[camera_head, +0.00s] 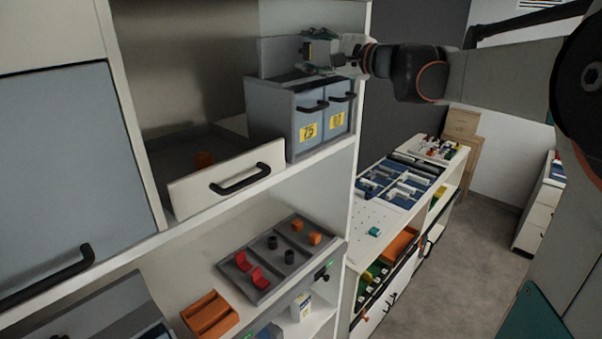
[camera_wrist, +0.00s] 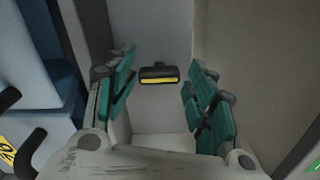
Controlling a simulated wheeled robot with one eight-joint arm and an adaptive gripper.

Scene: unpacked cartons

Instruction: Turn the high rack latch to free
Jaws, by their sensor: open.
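The latch (camera_wrist: 158,74) is a small dark bar with a yellow stripe, on a pale upright panel in the wrist view. It lies crosswise in that picture. My gripper (camera_wrist: 163,66) is open, with its teal-padded fingers to the left and right of the latch and visible gaps on both sides. In the head view my gripper (camera_head: 322,54) is at the upper rack, just above the grey two-door box. A small yellow and dark patch, probably the latch (camera_head: 307,50), shows beside the fingers there, largely hidden.
The grey box (camera_head: 291,118) with dark handles and yellow labels stands close below my gripper. Left of it is an open drawer (camera_head: 227,180). A tray (camera_head: 281,256) with red, black and orange pieces sits on the lower shelf. Floor (camera_head: 440,270) is clear at right.

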